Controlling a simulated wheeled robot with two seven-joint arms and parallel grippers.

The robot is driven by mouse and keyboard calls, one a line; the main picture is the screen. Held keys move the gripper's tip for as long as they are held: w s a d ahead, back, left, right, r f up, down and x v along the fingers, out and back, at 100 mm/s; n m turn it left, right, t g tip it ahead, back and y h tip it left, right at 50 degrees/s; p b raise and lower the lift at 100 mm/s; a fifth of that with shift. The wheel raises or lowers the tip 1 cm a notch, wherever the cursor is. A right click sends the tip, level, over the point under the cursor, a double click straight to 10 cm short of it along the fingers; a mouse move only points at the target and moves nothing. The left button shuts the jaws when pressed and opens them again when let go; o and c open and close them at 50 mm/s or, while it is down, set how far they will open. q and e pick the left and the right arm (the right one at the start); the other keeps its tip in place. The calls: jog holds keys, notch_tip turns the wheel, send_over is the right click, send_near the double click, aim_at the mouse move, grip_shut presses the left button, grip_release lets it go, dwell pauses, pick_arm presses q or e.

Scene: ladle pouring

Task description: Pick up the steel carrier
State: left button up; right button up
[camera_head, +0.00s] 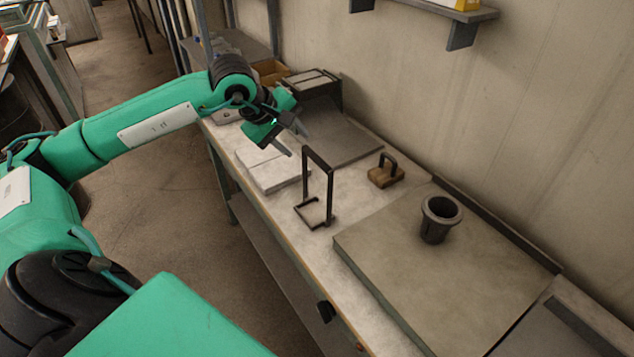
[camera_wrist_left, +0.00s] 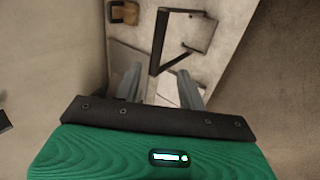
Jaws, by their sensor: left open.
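The steel carrier (camera_head: 329,192) is a dark, thin upright frame with a small flat square base, standing on the light bench top near its front edge. My left gripper (camera_head: 299,140) is open and empty, up and to the left of the carrier in the head view. Its two grey fingers (camera_wrist_left: 160,88) are apart in the left wrist view. I cannot tell the exact gap to the carrier. My right gripper is not in view.
A wooden block with a dark handle (camera_head: 385,175) sits right of the carrier. A dark cup-shaped vessel (camera_head: 437,220) stands on a large flat slab (camera_head: 400,262). A pale slab (camera_head: 268,172) lies left of the carrier. The wall runs behind the bench.

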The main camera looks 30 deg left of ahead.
aim_at(315, 157)
pick_arm(q)
jog(key=p+x, duration=0.1)
jog(key=x, duration=0.3)
jog(key=shift+w+d+f, duration=0.15)
jog(key=shift+w+f, duration=0.1)
jog(key=shift+w+d+f+p, duration=0.2)
jog(key=shift+d+f+p, duration=0.05)
jog(key=shift+f+p, duration=0.15)
jog(key=p+x, duration=0.1)
jog(key=x, duration=0.2)
jog(key=shift+w+d+p, duration=0.1)
jog(key=shift+d+p, duration=0.15)
jog(key=shift+p, duration=0.1)
jog(key=shift+w+d+f, duration=0.1)
jog(key=shift+w+f, duration=0.2)
jog(key=shift+f, duration=0.15)
jog(key=shift+c, duration=0.6)
jog(key=c, duration=0.7)
grip_shut()
